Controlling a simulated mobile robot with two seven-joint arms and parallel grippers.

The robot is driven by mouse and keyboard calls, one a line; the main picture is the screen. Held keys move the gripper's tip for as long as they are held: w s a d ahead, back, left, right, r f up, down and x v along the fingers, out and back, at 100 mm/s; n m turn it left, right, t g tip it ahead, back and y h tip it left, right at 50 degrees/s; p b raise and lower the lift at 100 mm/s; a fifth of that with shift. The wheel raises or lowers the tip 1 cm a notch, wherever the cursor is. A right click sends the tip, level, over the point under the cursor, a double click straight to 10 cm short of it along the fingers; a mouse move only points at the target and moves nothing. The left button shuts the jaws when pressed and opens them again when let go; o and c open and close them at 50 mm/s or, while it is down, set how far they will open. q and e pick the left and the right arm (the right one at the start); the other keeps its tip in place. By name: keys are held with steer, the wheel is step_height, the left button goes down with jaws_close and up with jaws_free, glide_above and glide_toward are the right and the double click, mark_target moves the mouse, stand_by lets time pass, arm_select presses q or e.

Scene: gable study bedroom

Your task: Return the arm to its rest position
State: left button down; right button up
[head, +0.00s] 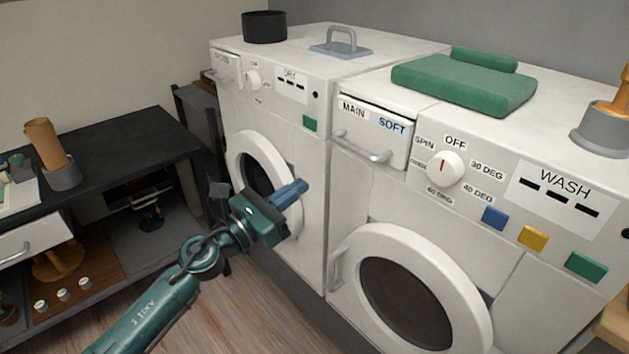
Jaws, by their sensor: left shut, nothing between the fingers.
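My left arm (165,300), dark teal, reaches in from the lower left. Its gripper (299,187) is shut and empty. In the picture it overlaps the right side of the round door (247,143) of the dryer; I cannot tell whether it touches. The dryer (311,215) is the left of two white machines. Part of its door is hidden behind the gripper. My right gripper is not in view.
The washer (375,205) stands to the right, its round door (358,240) shut and its dial (446,168) at the top. A folded green towel (465,85) lies on it. A dark desk (120,150) with a cup of rolls (62,177) stands left. Wooden floor (250,315) shows between.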

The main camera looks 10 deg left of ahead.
arm_select(q)
steer(key=s+f+m+g+y+p, duration=0.2)
steer(key=s+f+m+y, duration=0.2)
steer(key=s+f+m, duration=0.6)
steer(key=s+a+f+m+g+y+p, duration=0.1)
steer(key=s+f+m+g+y+p, duration=0.2)
steer(key=s+f+m, duration=0.8)
steer(key=s+m+y, duration=0.2)
steer(key=m, duration=0.8)
steer(key=shift+s+a+m, duration=0.15)
steer(key=shift+s+m, duration=0.15)
steer(key=shift+s, duration=0.05)
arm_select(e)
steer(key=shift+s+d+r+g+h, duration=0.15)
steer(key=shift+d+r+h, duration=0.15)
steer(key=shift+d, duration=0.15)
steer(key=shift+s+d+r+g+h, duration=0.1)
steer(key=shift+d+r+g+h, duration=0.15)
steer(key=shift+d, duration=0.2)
